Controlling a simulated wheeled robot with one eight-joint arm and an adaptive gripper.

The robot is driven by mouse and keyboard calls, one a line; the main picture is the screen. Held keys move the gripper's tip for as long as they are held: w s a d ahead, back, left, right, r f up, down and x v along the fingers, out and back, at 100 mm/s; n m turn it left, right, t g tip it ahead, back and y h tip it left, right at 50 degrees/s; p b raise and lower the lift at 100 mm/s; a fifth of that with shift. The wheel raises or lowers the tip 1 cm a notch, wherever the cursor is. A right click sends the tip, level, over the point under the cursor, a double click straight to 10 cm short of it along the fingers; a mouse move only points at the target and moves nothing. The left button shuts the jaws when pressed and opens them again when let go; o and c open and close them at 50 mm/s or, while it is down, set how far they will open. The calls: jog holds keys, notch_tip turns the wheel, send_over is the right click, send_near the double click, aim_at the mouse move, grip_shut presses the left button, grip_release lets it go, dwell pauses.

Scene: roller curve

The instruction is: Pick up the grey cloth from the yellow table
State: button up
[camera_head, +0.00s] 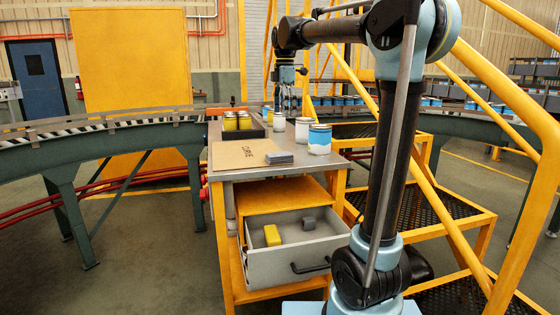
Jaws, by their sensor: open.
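A small folded grey cloth (279,157) lies on the grey top of the yellow table (245,175), at the right edge of a brown cardboard sheet with lettering (238,153). My gripper (287,105) is open and points down over the far part of the table, behind and above the cloth. It is apart from the cloth and appears empty, though its fingertips are small in this view.
A blue-and-white can (319,139) stands right of the cloth, with white-lidded cans (304,128) behind. A dark tray with yellow jars (237,121) sits at the back left. The open drawer (285,262) below holds a yellow block (272,235) and a grey item (308,223). Yellow rails (470,85) rise at right.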

send_over(279, 154)
jog(key=d, duration=0.1)
jog(key=shift+n, duration=0.3)
notch_tip(279, 154, down, 12)
jog(key=shift+w+r, duration=0.1)
jog(key=shift+r, duration=0.1)
jog(key=f, duration=0.2)
jog(key=a+f, duration=0.1)
jog(key=f, duration=0.1)
jog(key=shift+f, duration=0.65)
jog(key=c, duration=1.1)
